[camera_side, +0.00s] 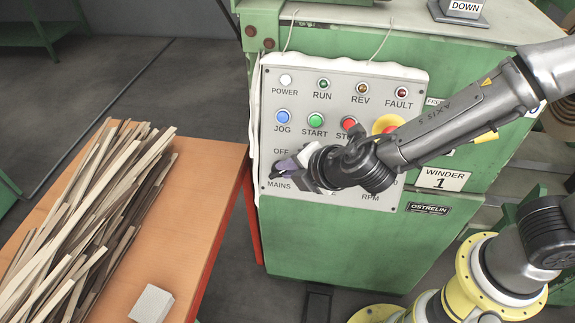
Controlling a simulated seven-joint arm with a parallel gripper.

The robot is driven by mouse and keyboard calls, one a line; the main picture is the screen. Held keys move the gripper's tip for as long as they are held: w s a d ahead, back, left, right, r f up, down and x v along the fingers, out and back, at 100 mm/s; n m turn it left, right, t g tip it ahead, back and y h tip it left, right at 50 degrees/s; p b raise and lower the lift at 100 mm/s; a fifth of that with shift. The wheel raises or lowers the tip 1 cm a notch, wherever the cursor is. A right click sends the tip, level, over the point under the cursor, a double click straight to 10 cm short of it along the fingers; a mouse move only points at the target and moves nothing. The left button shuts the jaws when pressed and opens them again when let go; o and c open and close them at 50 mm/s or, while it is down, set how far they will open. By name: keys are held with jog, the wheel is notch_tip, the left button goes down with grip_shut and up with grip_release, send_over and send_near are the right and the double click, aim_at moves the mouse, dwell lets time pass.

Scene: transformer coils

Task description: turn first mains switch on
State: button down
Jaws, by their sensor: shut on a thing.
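The grey control panel (340,105) is on the front of the green winder cabinet. The mains switch is at its lower left, between the "OFF" label (281,151) and the "MAINS" label (279,184). My gripper (284,169) reaches in from the right, is at the switch and is shut on it. The fingers cover most of the switch, so its exact turn angle cannot be read. The power lamp (286,79) at the top left of the panel looks whitish.
A blue jog button (283,117), a green start button (316,120) and a red stop button (349,123) sit just above my gripper. An orange table (195,185) with long strips (85,215) and a grey block (152,303) stands at left.

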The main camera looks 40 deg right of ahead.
jog(key=shift+s+f+m+t, duration=0.1)
jog(key=shift+f+m+t, duration=0.25)
jog(key=shift+m+t, duration=0.6)
jog(key=shift+s+f+m+t, duration=0.1)
jog(key=shift+f+m+t, duration=0.3)
jog(key=shift+m+t, duration=0.5)
jog(key=shift+s+f+m+t, duration=0.1)
jog(key=shift+f+m+t, duration=0.25)
jog(key=shift+m+t, duration=0.55)
jog(key=shift+d, duration=0.1)
jog(key=c, duration=0.9)
grip_release()
jog(key=shift+m, duration=0.25)
jog(key=shift+d, duration=0.1)
jog(key=shift+r, duration=0.1)
